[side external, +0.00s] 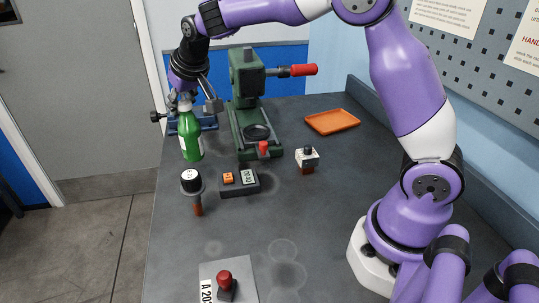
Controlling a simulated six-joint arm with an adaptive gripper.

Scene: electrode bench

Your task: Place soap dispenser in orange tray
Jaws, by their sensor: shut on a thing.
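A green soap dispenser (190,138) with a white label and a white top hangs upright below my gripper (184,97) at the far left of the bench. My gripper is shut on the dispenser near its top; the fingers partly hide that end. The dispenser's base is close to the bench's left edge, and I cannot tell whether it touches the surface. The orange tray (332,121) lies flat and empty on the bench at the back right, well to the right of my gripper.
A green press (246,100) with a red handle stands between the dispenser and the tray. A blue vise (207,122) is behind the dispenser. A black-topped part (307,156), a switch box (240,181), a white-capped part (192,183) and a red-knobbed plate (228,278) stand nearer. Right-centre bench is clear.

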